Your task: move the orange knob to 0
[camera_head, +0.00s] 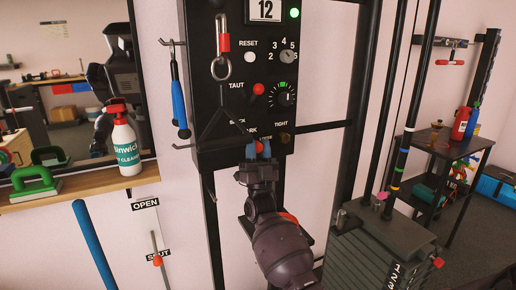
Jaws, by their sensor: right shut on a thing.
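My right gripper (259,151) is at the lower part of the black control panel (215,150), its blue fingertips pointing up. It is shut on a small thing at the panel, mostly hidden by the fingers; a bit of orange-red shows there. The "PARK" label is just above it. A red-orange ball knob (258,89) is beside the "TAUT" label, above and apart from the gripper. Another orange knob (157,260) is at the "SHUT" label on the wall, lower left. I cannot make out a 0 mark. My left gripper is out of view.
A round dial (283,95) and a carabiner (221,67) are on the panel. A blue-handled tool (179,108) hangs at its left. A wooden shelf (80,187) holds a spray bottle (124,145). A weight stack (385,235) stands at right.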

